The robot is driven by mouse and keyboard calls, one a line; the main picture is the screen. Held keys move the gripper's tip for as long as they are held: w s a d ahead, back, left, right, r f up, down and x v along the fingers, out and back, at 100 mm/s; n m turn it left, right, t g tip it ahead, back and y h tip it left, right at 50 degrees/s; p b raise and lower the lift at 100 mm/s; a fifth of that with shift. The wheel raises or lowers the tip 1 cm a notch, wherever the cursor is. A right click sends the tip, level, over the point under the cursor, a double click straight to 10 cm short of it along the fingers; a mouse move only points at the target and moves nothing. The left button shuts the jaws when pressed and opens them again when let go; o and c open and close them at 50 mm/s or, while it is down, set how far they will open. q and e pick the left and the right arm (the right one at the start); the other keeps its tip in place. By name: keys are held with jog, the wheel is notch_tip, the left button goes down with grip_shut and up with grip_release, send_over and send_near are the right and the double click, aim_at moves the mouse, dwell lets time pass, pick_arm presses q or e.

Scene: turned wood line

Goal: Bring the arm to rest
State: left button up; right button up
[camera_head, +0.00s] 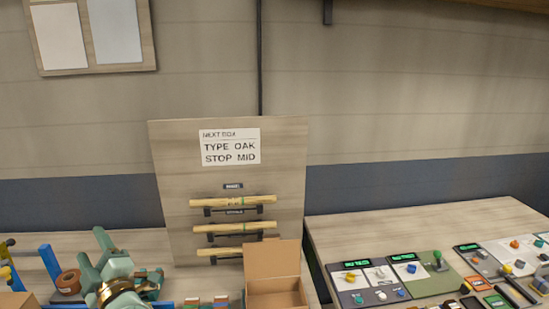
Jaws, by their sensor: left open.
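My left gripper (93,250) shows at the lower left, with teal-green fingers and a brass-coloured ring below them. It is open, with nothing seen between its fingers. It is in front of the bench, left of the upright wooden board (173,190). The rest of my left arm is mostly cut off by the bottom edge. My right gripper is not in view.
The board bears a sign (230,147) reading "TYPE OAK STOP MID" and turned wood pieces (233,202) on brackets. An open cardboard box (272,261) stands before it. A blue stand (49,262) is at left. Control panels (375,282) cover the right bench (345,233).

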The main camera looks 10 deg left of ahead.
pick_arm(q)
jog(key=w+d+r+m+t+h, duration=0.1)
jog(key=d+m+t+h, duration=1.05)
jog(key=m, duration=0.45)
jog(key=s+d+f+m+g+h, duration=0.3)
jog(key=d+f+m+g+h, duration=0.45)
jog(key=d+m+h, duration=0.2)
jog(key=s+a+f+m+g+y, duration=0.25)
jog(key=s+f+g+y, duration=0.2)
jog(key=s, duration=0.45)
jog(key=s+a+f+m+g+y, duration=0.1)
jog(key=s+a+f+g+y, duration=0.35)
jog(key=s, duration=0.45)
jog(key=s+d+f+g+h+b, duration=0.2)
jog(key=f+b, duration=0.2)
jog(key=f, duration=1.3)
jog(key=s+d+f+g+h+b, duration=0.1)
jog(key=s+d+f+h+b, duration=0.2)
jog(key=f, duration=1.5)
jog(key=s+f+n+g+b, duration=0.1)
jog(key=s+f+b, duration=0.3)
jog(key=s+f, duration=0.5)
jog(key=s+f+n+g+b, duration=0.2)
jog(key=s+f+b, duration=0.1)
jog(key=s+f, duration=0.7)
notch_tip(320, 180, down, 5)
jog(key=shift+s+a+r+h+b, duration=0.1)
jog(key=shift+s+a+h+b, duration=0.05)
jog(key=shift+h+b, duration=0.2)
